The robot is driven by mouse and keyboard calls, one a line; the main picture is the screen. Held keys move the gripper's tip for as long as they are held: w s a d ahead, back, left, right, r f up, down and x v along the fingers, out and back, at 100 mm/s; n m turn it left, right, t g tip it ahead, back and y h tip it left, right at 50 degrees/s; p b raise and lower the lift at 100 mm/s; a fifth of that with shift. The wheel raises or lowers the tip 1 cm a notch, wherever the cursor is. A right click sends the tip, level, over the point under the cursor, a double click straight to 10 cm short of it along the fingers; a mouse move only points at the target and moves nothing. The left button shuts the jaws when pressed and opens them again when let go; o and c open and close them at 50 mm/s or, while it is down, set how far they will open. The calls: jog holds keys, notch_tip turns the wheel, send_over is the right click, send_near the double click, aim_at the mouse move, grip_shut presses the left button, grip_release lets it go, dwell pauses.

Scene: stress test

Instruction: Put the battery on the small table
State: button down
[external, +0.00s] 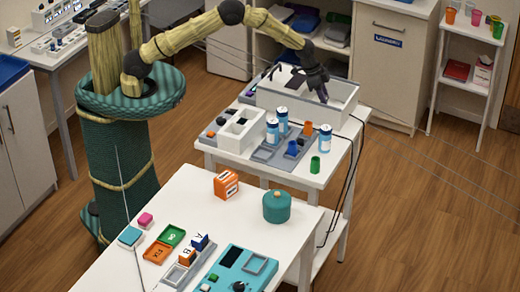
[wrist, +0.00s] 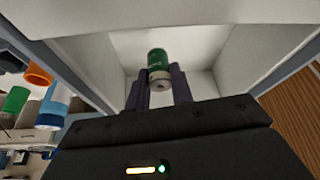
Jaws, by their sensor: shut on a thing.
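My gripper (external: 322,95) reaches down into an open white bin (external: 347,108) on the farther white table (external: 338,152). In the wrist view, its dark fingers (wrist: 158,88) are shut on a green battery (wrist: 157,60) with a silver end. The battery is between the fingertips, inside the pale walls of the bin (wrist: 95,60). Whether it touches the bin floor, I cannot tell. The battery cannot be made out in the external view. A nearer white table (external: 190,195) stands in front; which table is the small one is not clear.
Blue-and-white bottles (external: 325,138), a green cup (external: 315,165) and a grey tray (external: 262,155) stand before the bin. The nearer table holds a teal pot (external: 277,207), an orange box (external: 226,184) and several small items. It has bare room at its back left. Cables hang beside the farther table.

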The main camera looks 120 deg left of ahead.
notch_tip(320, 180, down, 4)
jog(key=shift+r+p, duration=0.2)
jog(key=shift+p, duration=0.3)
jog(key=shift+a, duration=0.1)
jog(key=shift+s, duration=0.15)
jog(key=shift+f, duration=0.15)
jog(key=c, duration=1.2)
grip_release()
jog(key=shift+w, duration=0.2)
jog(key=shift+c, duration=0.2)
jog(key=shift+s, duration=0.1)
